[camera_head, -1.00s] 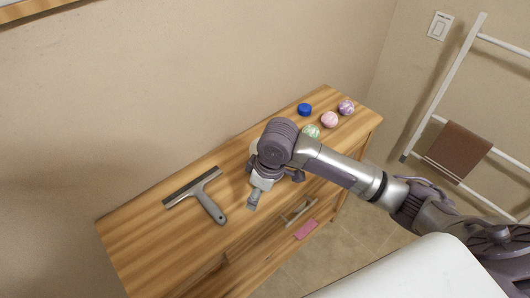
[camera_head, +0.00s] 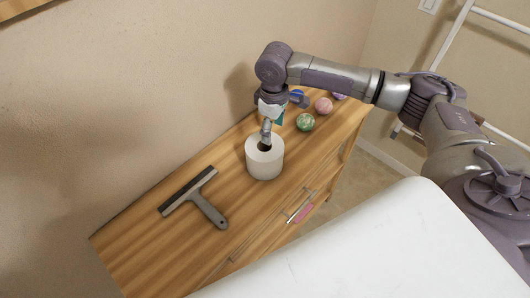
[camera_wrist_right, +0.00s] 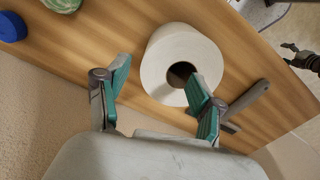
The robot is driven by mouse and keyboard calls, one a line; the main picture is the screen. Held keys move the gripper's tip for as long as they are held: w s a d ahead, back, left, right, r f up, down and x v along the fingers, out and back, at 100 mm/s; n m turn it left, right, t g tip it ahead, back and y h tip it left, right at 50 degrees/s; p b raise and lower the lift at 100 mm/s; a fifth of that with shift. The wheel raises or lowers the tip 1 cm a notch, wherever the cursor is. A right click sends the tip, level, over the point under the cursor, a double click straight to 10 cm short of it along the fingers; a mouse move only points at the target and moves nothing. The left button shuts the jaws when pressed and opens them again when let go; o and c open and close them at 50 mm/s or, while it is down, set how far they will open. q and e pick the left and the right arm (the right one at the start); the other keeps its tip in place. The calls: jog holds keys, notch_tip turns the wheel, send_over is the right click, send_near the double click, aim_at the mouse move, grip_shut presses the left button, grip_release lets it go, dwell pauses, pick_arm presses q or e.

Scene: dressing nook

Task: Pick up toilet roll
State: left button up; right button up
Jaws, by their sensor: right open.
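The toilet roll (camera_head: 265,164) is white and stands upright on the wooden dresser, its hole facing up. It also shows in the right wrist view (camera_wrist_right: 205,50). My right gripper (camera_head: 273,124) is open, above the roll and pointing down. In the right wrist view its teal-padded fingers (camera_wrist_right: 160,80) are apart, one over the edge of the roll's hole and the other outside the roll to the left. Contact cannot be told. My left gripper (camera_wrist_right: 296,56) shows small and dark at the right edge of the right wrist view, its fingers apart and empty.
A grey squeegee (camera_head: 190,193) lies left of the roll on the dresser (camera_head: 150,250). A green ball (camera_head: 305,122), a pink ball (camera_head: 323,105) and a blue round item (camera_head: 296,95) sit to the right. The wall runs behind the dresser.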

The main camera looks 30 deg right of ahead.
jog(key=shift+w+f, duration=0.25)
jog(key=shift+f, duration=0.75)
jog(key=shift+w+f, duration=0.2)
jog(key=shift+f, duration=0.1)
notch_tip(320, 180, down, 3)
jog(key=shift+s+a+f+p, duration=0.1)
jog(key=shift+f+p, duration=0.1)
jog(key=shift+p, duration=0.9)
jog(key=shift+f, duration=0.75)
jog(key=shift+c, duration=0.7)
pick_arm(q)
notch_tip(320, 180, up, 2)
jog(key=shift+w+a+r, duration=0.15)
jog(key=shift+r, duration=0.05)
pick_arm(e)
grip_shut()
